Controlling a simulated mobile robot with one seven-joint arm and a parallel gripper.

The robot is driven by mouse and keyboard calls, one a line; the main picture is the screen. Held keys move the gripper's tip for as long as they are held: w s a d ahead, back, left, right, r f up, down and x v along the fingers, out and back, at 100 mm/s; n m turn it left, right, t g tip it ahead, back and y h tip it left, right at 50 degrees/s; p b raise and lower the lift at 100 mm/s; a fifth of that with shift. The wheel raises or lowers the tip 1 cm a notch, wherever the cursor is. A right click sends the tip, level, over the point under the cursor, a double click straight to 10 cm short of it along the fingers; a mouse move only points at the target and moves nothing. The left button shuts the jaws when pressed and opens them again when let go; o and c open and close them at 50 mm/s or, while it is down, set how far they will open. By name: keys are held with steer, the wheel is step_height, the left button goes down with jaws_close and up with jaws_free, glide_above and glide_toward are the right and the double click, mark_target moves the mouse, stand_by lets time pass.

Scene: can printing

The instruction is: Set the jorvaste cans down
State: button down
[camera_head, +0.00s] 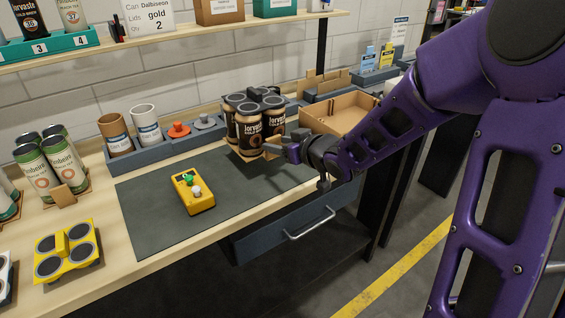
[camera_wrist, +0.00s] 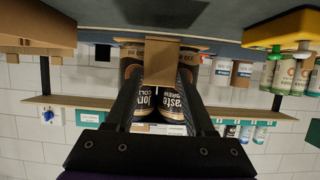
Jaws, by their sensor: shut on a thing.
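The jorvaste cans (camera_head: 249,131) stand upright as a grouped pack with dark lids, in a cardboard carrier, over the back right of the dark mat (camera_head: 150,215). My gripper (camera_head: 280,148) reaches in from the right and is shut on the carrier at its near side. In the wrist view, which looks upside down, my gripper's fingers (camera_wrist: 160,62) close on the cardboard carrier's tab (camera_wrist: 160,66), with two jorvaste cans (camera_wrist: 172,106) behind it. I cannot tell whether the carrier touches the mat. The far cans are partly hidden.
A yellow box with green and white knobs (camera_head: 193,191) sits on the mat. A blue-grey rack (camera_head: 160,158) with two cups stands behind. Green cans (camera_head: 36,172) and a yellow four-ring holder (camera_head: 66,252) are left. An open cardboard box (camera_head: 340,112) is at right. The mat's front is clear.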

steer(key=shift+f+b, duration=0.95)
steer(key=shift+f, duration=2.05)
steer(key=shift+f, duration=0.15)
steer(key=shift+c, duration=1.3)
jaws_free()
steer(key=shift+r, duration=0.2)
steer(key=shift+s+d+r, duration=0.15)
steer(key=shift+s, duration=0.05)
steer(key=p+v, duration=0.3)
steer(key=v, duration=0.8)
steer(key=shift+s+p, duration=0.25)
steer(key=shift+p, duration=0.1)
